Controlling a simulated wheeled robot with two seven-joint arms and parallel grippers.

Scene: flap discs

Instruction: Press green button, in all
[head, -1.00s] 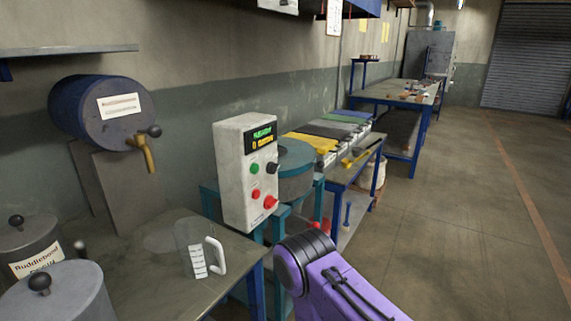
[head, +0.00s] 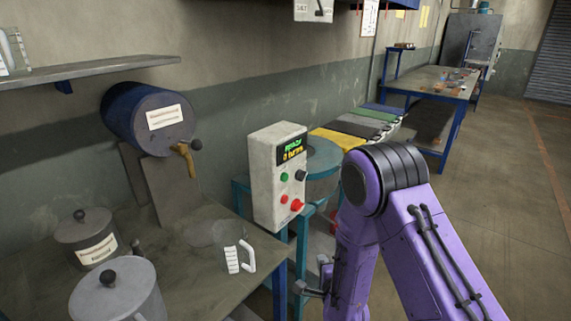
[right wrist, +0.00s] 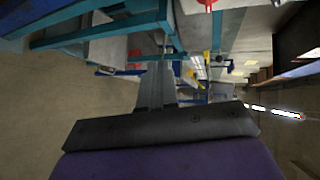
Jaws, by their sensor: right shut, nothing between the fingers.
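The green button (head: 284,177) is on the front of a pale control box (head: 264,180), at the left of the upper row below its lit display (head: 292,148). A black knob (head: 301,176) is to its right, and two red controls (head: 291,202) are below. My right gripper (head: 300,288) shows small and partly hidden by my purple arm, low and apart from the box. In the right wrist view its dark fingers (right wrist: 165,55) are together with nothing between them. The button cannot be made out in that view. My left gripper is not in view.
A teal stand (head: 283,262) is by the box. At left, a bench holds a clear measuring jug (head: 232,256), lidded pots (head: 116,290) and a blue barrel with a tap (head: 147,122). A blue-legged table (head: 437,92) is behind; the floor at right is clear.

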